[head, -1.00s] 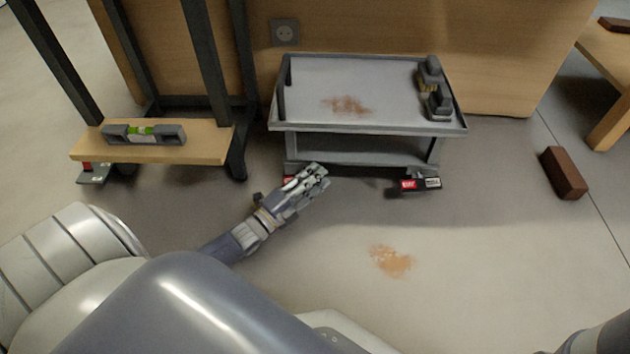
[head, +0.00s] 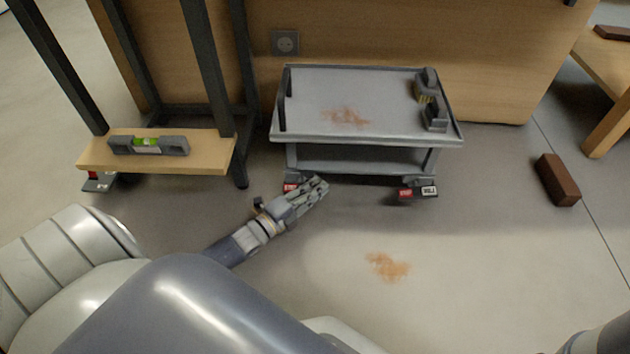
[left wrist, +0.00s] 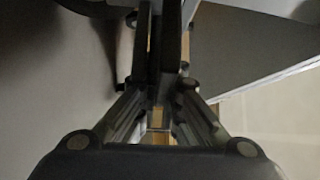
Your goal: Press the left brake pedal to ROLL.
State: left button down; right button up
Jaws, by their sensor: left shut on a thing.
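The grey cart (head: 365,141) stands against the wooden panel. Its left brake pedal (head: 290,187) is at the foot of its left leg. The pedal's red part shows; the rest is hidden behind my left gripper (head: 318,186), so I cannot tell its position. The left gripper reaches in low from the left, its fingers at the pedal and shut on it. In the left wrist view the fingers (left wrist: 158,60) are close together and the contact is dark and unclear. The right brake pedal (head: 418,192) shows a red part and a black-and-white part. My right gripper is out of view.
A wooden shelf on a dark frame (head: 90,160) holds a spirit level (head: 148,144) at left. A brown brick (head: 558,180) lies on the floor at right. The floor before the cart is clear, with an orange stain (head: 387,266).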

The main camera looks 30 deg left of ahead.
pick_arm(q)
jog(key=m+g+p, duration=0.1)
jog(key=p, duration=0.3)
jog(key=shift+m+g, duration=0.3)
jog(key=shift+f+m+g+y+p, duration=0.3)
jog(key=shift+f+m+g+p, duration=0.15)
jog(key=shift+p, duration=0.15)
jog(key=shift+f, duration=0.1)
jog(key=c, duration=1.8)
grip_release()
jog(key=shift+o, duration=0.2)
jog(key=v, duration=1.2)
